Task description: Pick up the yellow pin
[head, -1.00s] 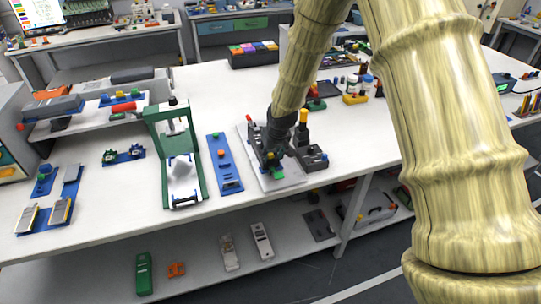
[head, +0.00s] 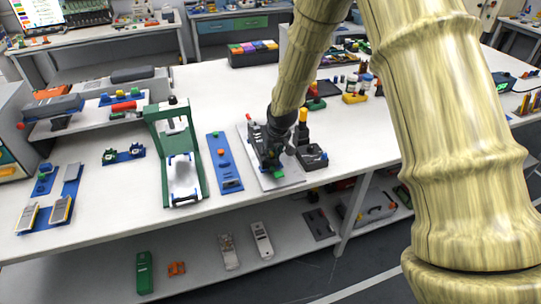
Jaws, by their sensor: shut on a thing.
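My gripper (head: 269,160) reaches down over a black fixture on a light grey plate (head: 288,178) near the front of the white bench. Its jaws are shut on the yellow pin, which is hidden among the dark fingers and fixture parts. I cannot tell how far the pin stands from its seat. A green block (head: 276,174) shows at the fixture's front, just below the fingers. A red piece (head: 249,117) sits at its back left.
A blue strip (head: 224,162) with small knobs and a green press frame (head: 167,160) stand to the left.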

